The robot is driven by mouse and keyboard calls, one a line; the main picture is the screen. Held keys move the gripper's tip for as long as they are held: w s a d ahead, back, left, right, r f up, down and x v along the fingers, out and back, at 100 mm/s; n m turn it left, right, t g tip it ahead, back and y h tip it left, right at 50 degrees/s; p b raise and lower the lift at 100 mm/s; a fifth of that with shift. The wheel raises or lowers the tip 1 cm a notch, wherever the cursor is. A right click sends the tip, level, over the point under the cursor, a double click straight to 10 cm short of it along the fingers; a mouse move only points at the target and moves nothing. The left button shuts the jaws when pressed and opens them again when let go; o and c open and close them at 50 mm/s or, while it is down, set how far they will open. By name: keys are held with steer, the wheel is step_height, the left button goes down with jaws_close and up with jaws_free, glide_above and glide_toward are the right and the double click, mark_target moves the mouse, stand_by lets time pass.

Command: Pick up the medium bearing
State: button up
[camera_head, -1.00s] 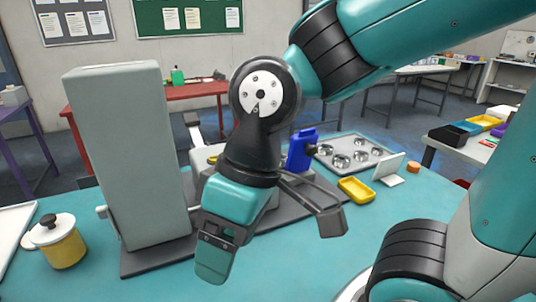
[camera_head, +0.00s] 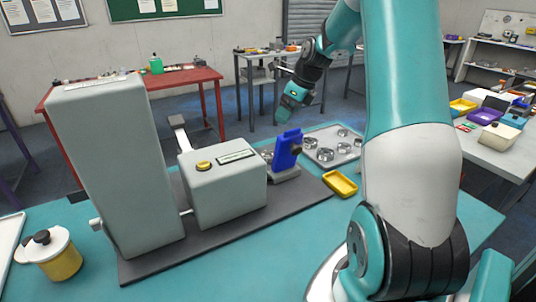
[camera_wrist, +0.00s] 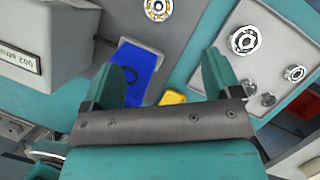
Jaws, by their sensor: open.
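Several round metal bearings and recesses sit on a grey tray (camera_head: 331,165) behind the yellow dish. In the wrist view, a larger ring bearing (camera_wrist: 244,40) and a smaller ring (camera_wrist: 294,73) lie on the tray, right of my gripper (camera_wrist: 168,70). Another ring bearing (camera_wrist: 157,8) shows at the top edge, on a separate grey surface. I cannot tell for sure which is the medium one. My gripper is open, with nothing between its fingers. It also shows in the head view (camera_head: 288,107), raised beyond the blue block.
A blue block (camera_head: 287,150) stands beside a grey box (camera_head: 232,195) with a yellow button, on a dark base plate. A tall grey column (camera_head: 120,170) is at left. A yellow dish (camera_head: 341,183) lies before the tray. A yellow pot (camera_head: 55,260) stands front left.

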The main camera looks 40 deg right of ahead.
steer(key=p, duration=0.2)
glide_above(269, 155)
steer(key=s, duration=0.2)
steer(key=f, duration=1)
steer(key=shift+d+f, duration=0.2)
steer(key=shift+d, duration=0.1)
steer(key=p+x, duration=0.1)
steer(key=x, duration=0.4)
steer(key=shift+a+f, duration=0.15)
steer(key=shift+f, duration=0.2)
steer(key=c, duration=1.2)
steer(key=shift+o, duration=0.2)
steer(key=shift+r, duration=0.15)
step_height(269, 155, up, 20)
steer(key=b, duration=0.2)
